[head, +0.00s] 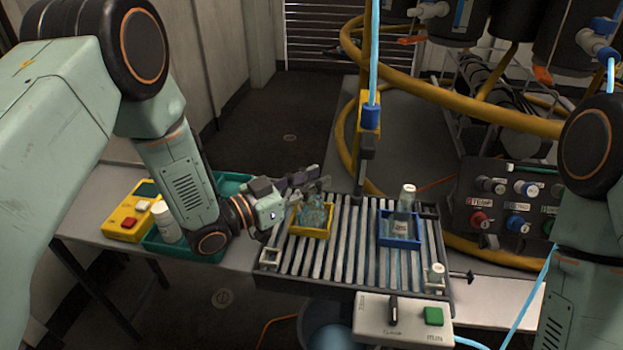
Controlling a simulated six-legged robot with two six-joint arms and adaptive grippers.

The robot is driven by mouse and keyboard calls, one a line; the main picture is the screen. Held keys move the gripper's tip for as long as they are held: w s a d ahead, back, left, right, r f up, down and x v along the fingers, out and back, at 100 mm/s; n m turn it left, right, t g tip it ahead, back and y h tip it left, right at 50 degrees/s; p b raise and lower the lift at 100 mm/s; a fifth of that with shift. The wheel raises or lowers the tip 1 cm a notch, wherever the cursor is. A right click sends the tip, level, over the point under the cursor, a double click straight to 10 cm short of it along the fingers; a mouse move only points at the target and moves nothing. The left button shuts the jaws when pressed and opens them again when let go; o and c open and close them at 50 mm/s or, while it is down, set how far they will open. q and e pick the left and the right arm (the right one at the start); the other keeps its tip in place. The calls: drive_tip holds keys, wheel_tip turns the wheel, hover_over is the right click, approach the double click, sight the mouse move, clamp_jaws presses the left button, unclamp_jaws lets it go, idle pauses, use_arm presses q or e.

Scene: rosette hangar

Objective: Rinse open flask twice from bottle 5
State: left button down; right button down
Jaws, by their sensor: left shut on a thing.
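My left gripper (312,182) reaches in from the left over the slatted rack. Its dark fingers are shut at the top of a clear, bluish flask (313,214), which is in or just over the yellow square holder (311,232); whether it touches the bottom is hard to tell. A clear bottle (405,203) with a pale cap and a white label stands in the blue holder (400,243) to the right. Its number is too small to read. My right arm shows at the right edge, but its gripper is out of view.
A small capped vial (436,273) stands at the rack's (345,244) front right corner. In front is a control box (403,319) with a green button. A teal tray (180,248) with a white bottle (166,222) and a yellow device (128,218) lie left. Yellow hoses (470,95) loop behind.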

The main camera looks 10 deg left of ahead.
use_arm(q)
drive_tip(key=shift+f, duration=0.15)
drive_tip(key=shift+f, duration=0.25)
drive_tip(key=shift+f+b, duration=0.2)
drive_tip(key=shift+b, duration=0.1)
drive_tip(key=c, duration=1.4)
unclamp_jaws()
drive_tip(key=shift+c, duration=0.2)
drive_tip(key=o, duration=0.4)
drive_tip(key=shift+o, duration=0.5)
drive_tip(key=shift+f, duration=0.1)
drive_tip(key=o, duration=0.5)
drive_tip(key=shift+s, duration=0.1)
